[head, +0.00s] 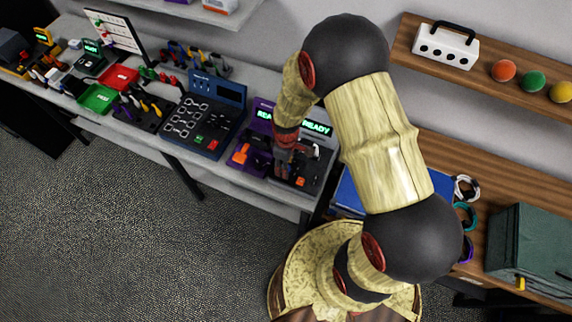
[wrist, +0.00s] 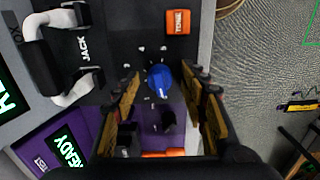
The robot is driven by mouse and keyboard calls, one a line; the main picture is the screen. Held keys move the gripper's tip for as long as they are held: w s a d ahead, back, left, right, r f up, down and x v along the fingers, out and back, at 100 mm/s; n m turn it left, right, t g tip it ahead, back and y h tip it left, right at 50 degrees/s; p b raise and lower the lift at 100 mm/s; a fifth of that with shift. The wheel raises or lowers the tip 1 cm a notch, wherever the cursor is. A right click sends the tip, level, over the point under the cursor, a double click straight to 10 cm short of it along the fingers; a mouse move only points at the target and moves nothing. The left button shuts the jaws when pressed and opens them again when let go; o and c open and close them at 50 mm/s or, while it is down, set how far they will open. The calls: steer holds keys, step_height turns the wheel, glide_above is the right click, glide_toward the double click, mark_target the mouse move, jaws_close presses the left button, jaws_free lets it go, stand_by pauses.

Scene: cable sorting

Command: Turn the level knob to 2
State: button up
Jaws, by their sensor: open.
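A round blue knob (wrist: 159,81) sits on a dark panel (wrist: 118,45) in the wrist view, with small white marks around its upper and left sides. In the head view my gripper (head: 285,160) is over the black device (head: 311,174) at the bench's right end; the knob is not discernible there.
A purple device (head: 240,147) stands to the left. Two displays read READY. A wooden shelf (head: 480,180) is on the right; open floor lies in front.

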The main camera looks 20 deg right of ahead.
steer(key=c, duration=0.3)
steer(key=c, duration=0.8)
jaws_close()
steer(key=shift+m, duration=0.4)
steer(key=m, duration=0.2)
steer(key=shift+m+b, duration=0.3)
steer(key=shift+m, duration=0.1)
steer(key=m, duration=0.4)
steer(key=shift+m, duration=0.3)
steer(key=m+b, duration=0.1)
steer(key=m, duration=0.3)
steer(key=shift+m, duration=1.7)
